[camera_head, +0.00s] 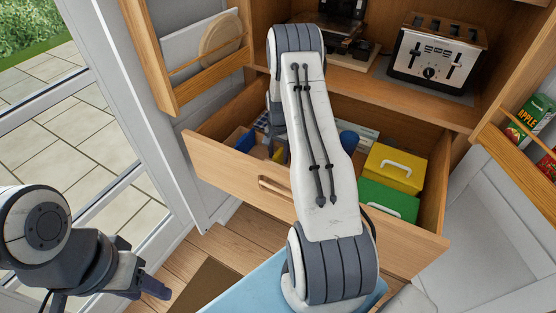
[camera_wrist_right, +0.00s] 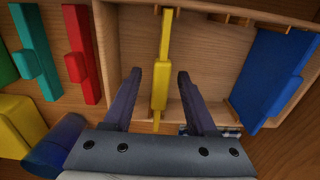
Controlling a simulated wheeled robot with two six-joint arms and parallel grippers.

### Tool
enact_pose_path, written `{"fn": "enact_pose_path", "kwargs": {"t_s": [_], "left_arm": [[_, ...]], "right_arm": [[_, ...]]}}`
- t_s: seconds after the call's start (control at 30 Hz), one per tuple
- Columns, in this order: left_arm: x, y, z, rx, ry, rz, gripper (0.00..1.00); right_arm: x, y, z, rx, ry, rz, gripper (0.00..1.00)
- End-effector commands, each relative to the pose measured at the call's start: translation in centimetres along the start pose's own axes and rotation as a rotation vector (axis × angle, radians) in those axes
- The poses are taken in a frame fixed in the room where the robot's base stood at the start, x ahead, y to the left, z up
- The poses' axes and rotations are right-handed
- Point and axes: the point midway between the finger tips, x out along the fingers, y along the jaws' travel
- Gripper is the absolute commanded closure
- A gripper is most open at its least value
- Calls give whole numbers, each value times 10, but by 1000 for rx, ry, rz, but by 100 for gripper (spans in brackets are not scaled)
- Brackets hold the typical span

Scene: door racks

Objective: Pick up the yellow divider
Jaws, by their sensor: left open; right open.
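The yellow divider (camera_wrist_right: 161,78) is a slim upright bar with a thicker middle block, set in a wooden compartment of the drawer in the right wrist view. My right gripper (camera_wrist_right: 159,76) is open, with one finger on either side of the divider and a gap to each. In the head view a bit of yellow (camera_head: 278,153) shows beside my right arm, which hides most of that spot and the right gripper. My left gripper (camera_head: 142,287) is open and empty at the lower left, outside the drawer.
Blue (camera_wrist_right: 275,72), red (camera_wrist_right: 82,52) and green (camera_wrist_right: 35,50) dividers flank the yellow one. The open drawer (camera_head: 225,168) also holds a yellow box (camera_head: 393,170) and a green box (camera_head: 385,200). A toaster (camera_head: 437,58) stands above; a glazed door is left.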

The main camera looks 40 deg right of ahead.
Motion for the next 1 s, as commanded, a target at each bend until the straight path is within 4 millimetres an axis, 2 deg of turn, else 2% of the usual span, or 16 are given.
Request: {"fn": "enact_pose_path", "kwargs": {"t_s": [0.1,0.2,0.43,0.5,0.57,0.6,1.0], "left_arm": [[-4,0,0,0,0,0,50],[-5,0,0,0,0,0,50],[-4,0,0,0,0,0,50],[-4,0,0,0,0,0,50],[-4,0,0,0,0,0,50],[-4,0,0,0,0,0,50],[-7,0,0,0,0,0,50]], "right_arm": [[16,1,0,0,-1,1,43],[22,1,0,0,1,0,43],[23,1,0,1,2,-1,43],[23,1,0,1,2,-1,69],[23,1,0,1,2,-1,92],[23,1,0,1,2,-1,100],[19,0,0,0,2,-1,100]]}}
